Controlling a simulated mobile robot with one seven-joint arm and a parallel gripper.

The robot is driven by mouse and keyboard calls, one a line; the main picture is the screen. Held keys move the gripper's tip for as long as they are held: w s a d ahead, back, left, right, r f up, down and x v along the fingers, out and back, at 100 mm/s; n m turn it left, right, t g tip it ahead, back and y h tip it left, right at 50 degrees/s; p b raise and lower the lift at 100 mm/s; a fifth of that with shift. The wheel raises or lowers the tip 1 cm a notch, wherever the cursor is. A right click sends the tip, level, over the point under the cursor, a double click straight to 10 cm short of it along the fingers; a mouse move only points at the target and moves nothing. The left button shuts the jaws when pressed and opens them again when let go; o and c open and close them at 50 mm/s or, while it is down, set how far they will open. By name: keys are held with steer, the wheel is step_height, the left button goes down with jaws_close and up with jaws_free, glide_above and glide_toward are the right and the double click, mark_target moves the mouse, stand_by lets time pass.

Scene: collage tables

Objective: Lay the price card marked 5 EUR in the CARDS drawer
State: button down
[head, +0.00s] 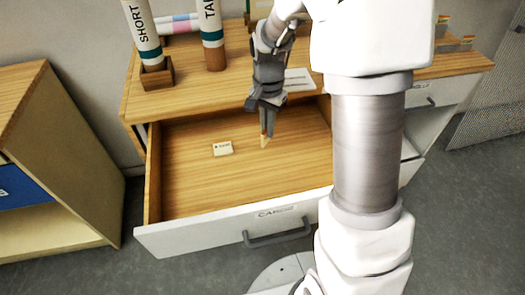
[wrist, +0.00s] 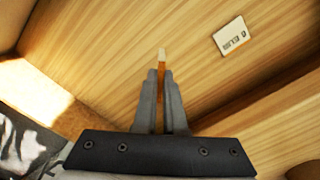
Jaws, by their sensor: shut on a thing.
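The CARDS drawer (head: 190,190) is pulled open, with its label and handle on the white front. My gripper (head: 266,128) points down over the inside of the drawer. It is shut on a thin tan card (head: 264,142), which shows edge-on between the fingertips (wrist: 161,75) in the wrist view as an orange-brown strip with a pale end (wrist: 162,52). I cannot read any mark on it. I cannot tell whether it touches the drawer floor. A small cream card (head: 222,148) with print lies flat in the drawer, left of my gripper; it also shows in the wrist view (wrist: 234,36), its mark unclear.
Two tubes marked SHORT (head: 143,35) and TA… (head: 212,35) stand on the tabletop behind the drawer. A white sheet (head: 298,80) lies behind my gripper. A wooden cabinet (head: 55,150) stands at left. The drawer floor is otherwise clear where visible; my arm hides its right part.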

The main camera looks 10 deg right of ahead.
mark_target(267, 142)
steer(key=shift+f+b, duration=0.65)
steer(key=shift+f, duration=2.35)
steer(key=shift+f, duration=0.15)
steer(key=c, duration=1)
jaws_free()
